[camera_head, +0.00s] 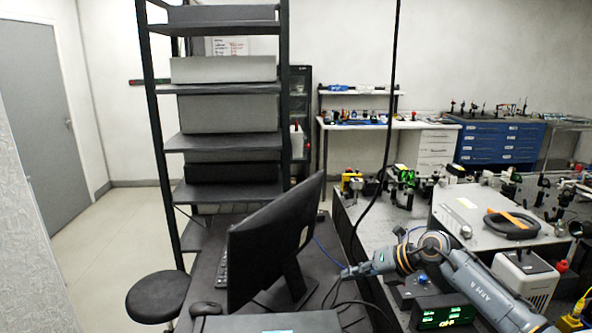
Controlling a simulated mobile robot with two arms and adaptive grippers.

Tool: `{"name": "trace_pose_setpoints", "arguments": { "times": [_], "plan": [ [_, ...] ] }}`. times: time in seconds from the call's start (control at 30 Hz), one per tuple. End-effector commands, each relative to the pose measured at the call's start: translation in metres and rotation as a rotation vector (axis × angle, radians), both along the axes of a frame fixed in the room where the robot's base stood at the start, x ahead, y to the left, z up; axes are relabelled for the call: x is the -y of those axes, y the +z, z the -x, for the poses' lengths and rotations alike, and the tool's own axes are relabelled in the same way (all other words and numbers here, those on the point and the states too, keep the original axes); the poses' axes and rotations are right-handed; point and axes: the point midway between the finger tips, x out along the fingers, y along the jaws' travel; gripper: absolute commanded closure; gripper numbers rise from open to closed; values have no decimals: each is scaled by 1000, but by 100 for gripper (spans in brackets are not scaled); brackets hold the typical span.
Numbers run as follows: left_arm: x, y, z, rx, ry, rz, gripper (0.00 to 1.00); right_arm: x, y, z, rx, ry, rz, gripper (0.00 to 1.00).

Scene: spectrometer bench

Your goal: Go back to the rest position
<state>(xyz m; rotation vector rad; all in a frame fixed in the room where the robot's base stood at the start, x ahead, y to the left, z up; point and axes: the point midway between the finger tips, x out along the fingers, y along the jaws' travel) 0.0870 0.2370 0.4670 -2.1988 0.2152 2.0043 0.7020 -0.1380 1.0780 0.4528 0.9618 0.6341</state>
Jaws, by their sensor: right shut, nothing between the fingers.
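My right arm comes in from the lower right and reaches over the bench. Its gripper (350,272) is shut and empty, small in the view, just to the right of the black monitor (272,245). A dark cable hangs down close to the gripper, and I cannot tell whether they touch. My left gripper is not in view.
The monitor stands on a dark desk (206,262) with a mouse (205,308). A round black stool (158,296) is at the lower left. A tall rack (222,142) stands behind. The grey instrument box (462,212) and optics fill the right.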

Motion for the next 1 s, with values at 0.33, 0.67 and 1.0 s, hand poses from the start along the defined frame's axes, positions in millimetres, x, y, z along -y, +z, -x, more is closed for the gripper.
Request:
{"name": "trace_pose_setpoints", "arguments": {
  "times": [0.33,0.67,1.0],
  "plan": [
    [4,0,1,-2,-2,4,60,-98,59,55,33,-342,-1006,100],
    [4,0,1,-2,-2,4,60,4,1,102,-243,-1109,-1524,100],
    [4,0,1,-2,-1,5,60,74,-143,262,-740,-2025,-1488,100]
  ]
}}
